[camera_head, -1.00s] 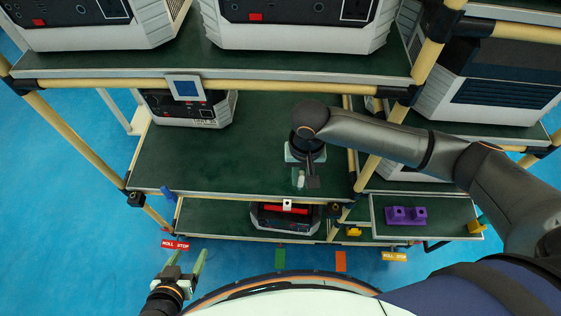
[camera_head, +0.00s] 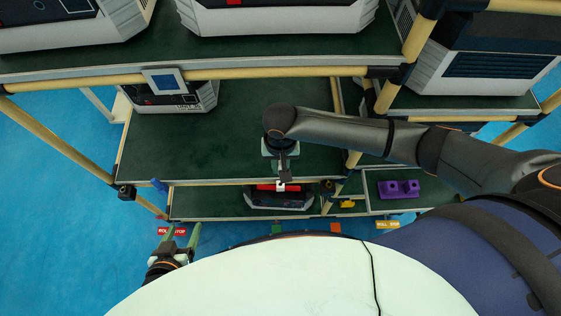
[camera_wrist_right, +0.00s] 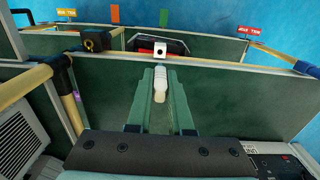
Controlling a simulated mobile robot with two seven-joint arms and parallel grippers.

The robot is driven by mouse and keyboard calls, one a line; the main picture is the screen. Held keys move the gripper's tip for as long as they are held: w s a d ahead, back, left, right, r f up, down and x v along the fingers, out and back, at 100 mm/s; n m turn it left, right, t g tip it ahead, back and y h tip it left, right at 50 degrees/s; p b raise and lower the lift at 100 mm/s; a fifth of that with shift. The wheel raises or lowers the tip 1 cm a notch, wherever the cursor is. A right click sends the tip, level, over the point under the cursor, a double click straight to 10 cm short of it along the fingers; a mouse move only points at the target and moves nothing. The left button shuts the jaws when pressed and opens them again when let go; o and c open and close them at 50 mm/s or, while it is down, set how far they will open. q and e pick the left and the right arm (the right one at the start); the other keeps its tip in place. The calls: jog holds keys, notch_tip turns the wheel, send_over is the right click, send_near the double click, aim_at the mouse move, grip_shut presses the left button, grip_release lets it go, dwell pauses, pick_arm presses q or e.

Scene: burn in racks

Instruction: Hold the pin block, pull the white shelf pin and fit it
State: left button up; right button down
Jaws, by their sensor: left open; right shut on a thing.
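The white shelf pin (camera_wrist_right: 160,85) is a short rounded cylinder held between the green fingers of my right gripper (camera_wrist_right: 161,90) in the right wrist view. In the head view my right gripper (camera_head: 282,172) is above the front edge of the green shelf. A small white block with a dark hole (camera_wrist_right: 160,48) sits on that edge, just beyond the pin; whether they touch I cannot tell. A purple block (camera_head: 398,188) with two raised parts, possibly the pin block, sits on the right side tray.
A red-fronted unit (camera_head: 278,196) lies on the lower shelf. Tan rack posts (camera_head: 62,138) stand on both sides. A yellow piece (camera_head: 347,203) is near the tray. The green shelf's middle (camera_head: 220,140) is clear.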

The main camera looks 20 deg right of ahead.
pick_arm(q)
jog(key=shift+w+f+b, duration=0.1)
jog(key=shift+f+b, duration=0.95)
jog(key=shift+f, duration=0.35)
pick_arm(e)
jog(key=shift+f, duration=2.7)
jog(key=c, duration=1.4)
grip_release()
grip_shut()
pick_arm(q)
jog(key=shift+r, duration=0.15)
jog(key=shift+r+p, duration=0.4)
jog(key=shift+p, duration=0.15)
jog(key=shift+r, duration=0.25)
pick_arm(e)
jog(key=shift+r, duration=0.1)
pick_arm(q)
jog(key=shift+r+p, duration=0.2)
jog(key=shift+p, duration=0.25)
